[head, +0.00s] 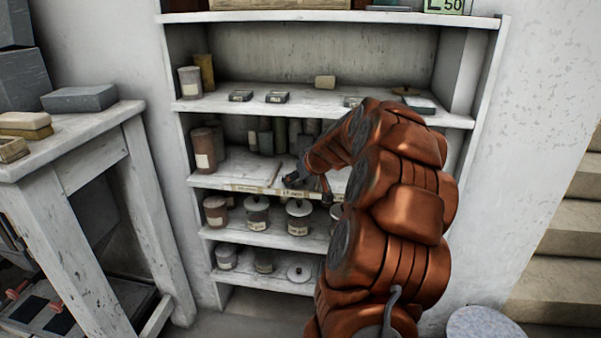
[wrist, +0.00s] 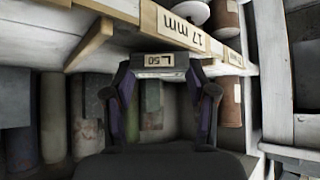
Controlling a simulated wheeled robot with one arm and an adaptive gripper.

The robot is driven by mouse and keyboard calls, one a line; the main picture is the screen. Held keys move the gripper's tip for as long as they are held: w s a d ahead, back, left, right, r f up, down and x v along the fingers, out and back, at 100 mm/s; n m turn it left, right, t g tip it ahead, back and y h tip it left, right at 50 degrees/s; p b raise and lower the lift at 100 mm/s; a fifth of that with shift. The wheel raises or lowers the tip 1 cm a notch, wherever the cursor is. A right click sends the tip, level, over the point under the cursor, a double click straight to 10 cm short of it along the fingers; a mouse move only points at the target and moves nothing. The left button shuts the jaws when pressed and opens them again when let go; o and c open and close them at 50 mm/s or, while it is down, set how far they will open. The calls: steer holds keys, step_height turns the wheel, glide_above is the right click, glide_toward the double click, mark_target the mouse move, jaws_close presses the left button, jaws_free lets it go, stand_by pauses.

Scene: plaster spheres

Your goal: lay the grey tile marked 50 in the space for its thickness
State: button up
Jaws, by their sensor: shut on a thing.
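My gripper (wrist: 167,78) is shut on the grey tile marked 50 (wrist: 165,61), which sits between its fingertips in the wrist view. The wrist picture appears upside down. The tile is close to a wooden shelf-edge strip (wrist: 150,28) with a label reading 17 mm (wrist: 182,28); whether they touch I cannot tell. In the head view my gripper (head: 300,183) is at the front edge of the middle shelf (head: 232,170), near small labels (head: 292,193). The tile is too small to make out there. A wooden divider (wrist: 92,44) stands beside the labelled strip.
Dark tiles (head: 277,97) lie on the shelf above. Upright cylinders (head: 265,137) stand at the back of the middle shelf. Lidded jars (head: 257,212) fill the shelf below. A brown canister (head: 204,148) stands at the left. A white workbench (head: 85,140) is left of the shelving.

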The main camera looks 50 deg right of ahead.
steer(key=shift+w+d, duration=0.7)
steer(key=shift+d, duration=0.3)
steer(key=shift+w+d, duration=0.7)
steer(key=shift+d, duration=0.3)
steer(key=shift+a+f, duration=0.1)
steer(key=shift+f, duration=0.1)
steer(key=shift+f, duration=0.1)
steer(key=shift+f+b, duration=0.15)
steer(key=shift+b, duration=0.25)
steer(key=o, duration=1.4)
steer(key=shift+c, duration=0.2)
